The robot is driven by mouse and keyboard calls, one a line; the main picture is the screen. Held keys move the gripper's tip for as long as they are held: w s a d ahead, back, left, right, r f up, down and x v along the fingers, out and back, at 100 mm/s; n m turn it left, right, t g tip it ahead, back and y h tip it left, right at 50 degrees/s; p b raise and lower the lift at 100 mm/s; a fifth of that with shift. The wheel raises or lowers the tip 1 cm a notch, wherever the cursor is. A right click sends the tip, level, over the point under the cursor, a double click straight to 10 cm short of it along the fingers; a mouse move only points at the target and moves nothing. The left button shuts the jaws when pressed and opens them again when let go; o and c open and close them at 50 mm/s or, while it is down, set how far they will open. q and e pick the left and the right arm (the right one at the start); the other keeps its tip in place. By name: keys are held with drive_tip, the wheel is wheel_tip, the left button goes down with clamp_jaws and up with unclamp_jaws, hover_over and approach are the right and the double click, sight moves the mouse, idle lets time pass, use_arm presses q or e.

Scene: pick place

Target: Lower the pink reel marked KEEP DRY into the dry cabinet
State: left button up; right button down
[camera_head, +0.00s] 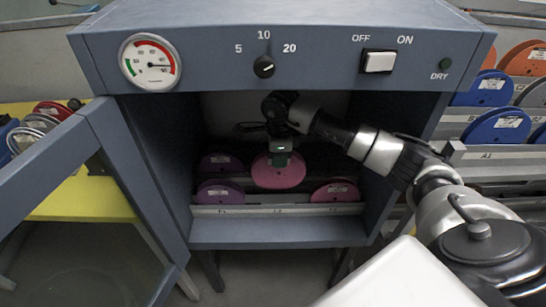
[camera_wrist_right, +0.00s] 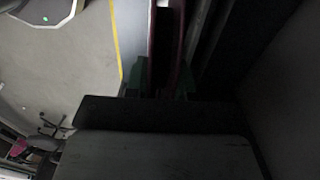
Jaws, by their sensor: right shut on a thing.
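The dry cabinet (camera_head: 283,234) is blue-grey, with its door (camera_head: 92,165) swung open to the left. My right gripper (camera_head: 280,158) is inside the cabinet, shut on the top of a pink reel (camera_head: 278,176). The reel hangs upright between the other reels, near the front rail; whether it touches a support is hard to tell. Its label is too small to read. In the right wrist view the pink reel (camera_wrist_right: 158,45) shows as a dark, edge-on strip between the fingers (camera_wrist_right: 160,80). My left gripper is not in view.
Purple reels (camera_head: 219,192) stand at the left inside the cabinet, and a crimson reel (camera_head: 335,191) stands at the right. A rail (camera_head: 235,210) runs along the front. A dial gauge (camera_head: 150,62), knob and switch (camera_head: 379,62) are above. More reels (camera_head: 496,125) fill shelves at the right.

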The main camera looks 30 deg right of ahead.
sight(279, 180)
drive_tip(key=shift+f, duration=0.15)
drive_tip(key=shift+s+f+b, duration=0.1)
drive_tip(key=shift+f+b, duration=0.15)
drive_tip(key=shift+b, duration=0.05)
drive_tip(key=shift+f+b, duration=0.5)
drive_tip(key=shift+f, duration=0.45)
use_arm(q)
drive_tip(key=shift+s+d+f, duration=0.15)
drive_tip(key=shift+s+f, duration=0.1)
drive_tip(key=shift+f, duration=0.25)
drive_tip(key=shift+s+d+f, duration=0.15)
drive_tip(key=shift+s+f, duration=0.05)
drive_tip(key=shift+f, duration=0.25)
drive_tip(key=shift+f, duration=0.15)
use_arm(e)
drive_tip(key=shift+f, duration=0.1)
use_arm(q)
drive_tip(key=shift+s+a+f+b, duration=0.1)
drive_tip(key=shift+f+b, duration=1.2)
drive_tip(key=shift+b, duration=0.2)
use_arm(e)
drive_tip(key=shift+f, duration=1.65)
drive_tip(key=shift+f, duration=0.1)
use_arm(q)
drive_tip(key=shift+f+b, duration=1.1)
use_arm(e)
drive_tip(key=shift+f, duration=1.4)
